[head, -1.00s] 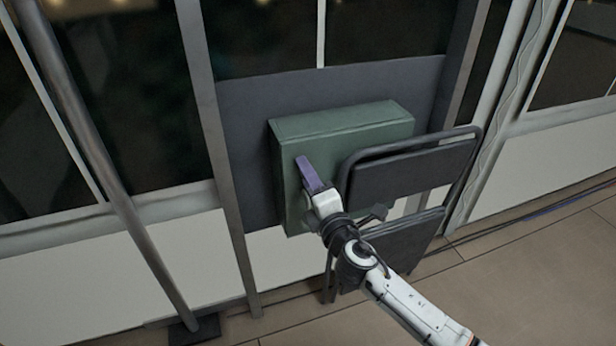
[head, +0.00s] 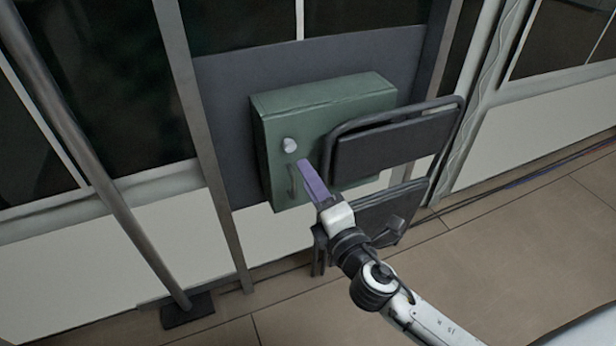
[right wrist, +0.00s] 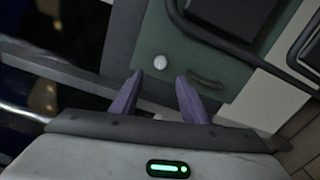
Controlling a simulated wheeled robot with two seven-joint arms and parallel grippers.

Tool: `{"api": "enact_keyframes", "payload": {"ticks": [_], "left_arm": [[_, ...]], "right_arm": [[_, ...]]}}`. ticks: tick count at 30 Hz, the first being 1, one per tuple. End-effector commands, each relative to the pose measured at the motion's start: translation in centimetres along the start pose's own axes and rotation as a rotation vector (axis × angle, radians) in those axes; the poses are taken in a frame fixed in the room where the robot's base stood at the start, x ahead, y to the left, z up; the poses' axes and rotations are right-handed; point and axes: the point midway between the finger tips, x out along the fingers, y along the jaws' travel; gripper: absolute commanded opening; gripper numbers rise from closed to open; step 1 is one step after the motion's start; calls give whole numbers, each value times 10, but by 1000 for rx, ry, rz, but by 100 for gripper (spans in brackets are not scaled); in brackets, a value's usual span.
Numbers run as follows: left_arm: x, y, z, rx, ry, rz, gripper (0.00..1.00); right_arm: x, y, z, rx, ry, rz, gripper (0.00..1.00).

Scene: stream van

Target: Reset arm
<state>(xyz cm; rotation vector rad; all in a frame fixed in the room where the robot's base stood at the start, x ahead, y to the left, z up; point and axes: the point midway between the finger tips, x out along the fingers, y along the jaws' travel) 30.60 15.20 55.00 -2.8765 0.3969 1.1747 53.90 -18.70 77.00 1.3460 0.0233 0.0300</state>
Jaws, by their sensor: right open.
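My right gripper (head: 308,180) is in front of the green box's face, below and right of a round pale knob (head: 290,145). The green box (head: 330,103) is mounted on a dark grey panel. A dark curved handle (head: 292,180) sits below the knob. In the right wrist view, the two purple fingers of the gripper (right wrist: 158,90) stand apart with nothing between them. The knob (right wrist: 160,62) and handle (right wrist: 206,80) show beyond the fingertips, apart from them. My left gripper is not in view.
A dark folding chair (head: 395,145) stands right of the box, close to my right arm. A grey pole (head: 105,185) with a square foot (head: 188,310) stands at the left. Cables run along the wall's base at the right. The tiled floor (head: 530,240) there is clear.

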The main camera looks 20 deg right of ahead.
Motion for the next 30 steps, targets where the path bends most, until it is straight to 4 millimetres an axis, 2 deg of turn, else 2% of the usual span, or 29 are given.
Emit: {"api": "enact_keyframes", "payload": {"ticks": [10, 14, 17, 21, 24, 27, 30], "left_arm": [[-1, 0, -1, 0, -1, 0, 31], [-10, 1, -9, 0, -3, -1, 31], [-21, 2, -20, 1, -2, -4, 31], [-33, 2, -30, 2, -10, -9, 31], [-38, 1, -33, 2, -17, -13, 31], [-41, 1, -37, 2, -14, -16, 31], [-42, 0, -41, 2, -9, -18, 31]], "right_arm": [[-1, -2, 0, 18, 2, -12, 42], [-21, -29, -6, 213, 9, -128, 42], [-58, -68, -17, 520, -8, -303, 42], [-129, -116, -39, 1011, -106, -562, 42], [-176, -136, -54, 1307, -207, -701, 42], [-211, -145, -65, 1521, -298, -791, 42], [-230, -150, -72, 1642, -356, -837, 42]]}}
